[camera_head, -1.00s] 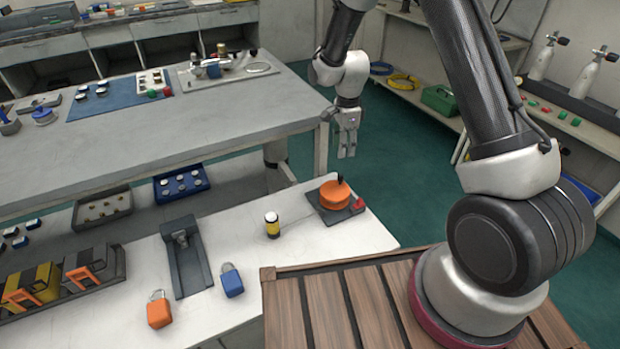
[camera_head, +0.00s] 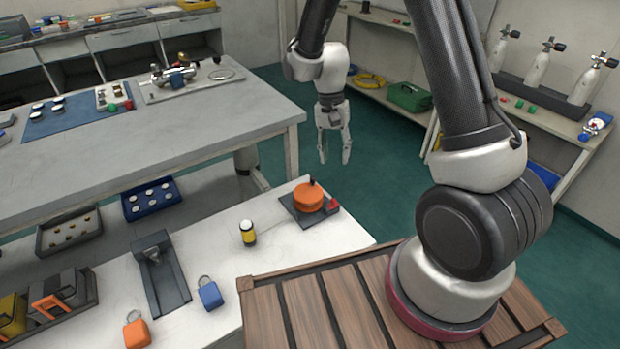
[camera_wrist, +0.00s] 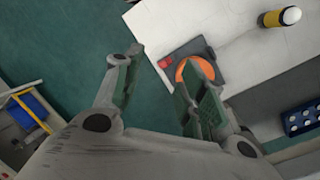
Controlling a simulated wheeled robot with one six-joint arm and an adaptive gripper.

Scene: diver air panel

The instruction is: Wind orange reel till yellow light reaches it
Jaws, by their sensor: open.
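The orange reel (camera_head: 308,197) sits on a dark base plate (camera_head: 290,207) near the right end of the low white table. A dark knob (camera_head: 312,181) stands up on the reel, and a red part (camera_head: 333,204) is at the plate's right corner. The yellow light (camera_head: 248,233), a small cylinder with a white top and black base, stands upright on the table left of the reel, apart from it. A thin line seems to run between them. My gripper (camera_head: 335,160) hangs open and empty above and behind the reel. In the wrist view, one finger partly hides the reel (camera_wrist: 190,72).
A blue padlock (camera_head: 209,295), an orange padlock (camera_head: 137,332) and a dark grey holder (camera_head: 160,270) are on the white table (camera_head: 215,260). A grey workbench (camera_head: 200,125) rises behind. Green floor (camera_head: 390,180) lies right of the reel.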

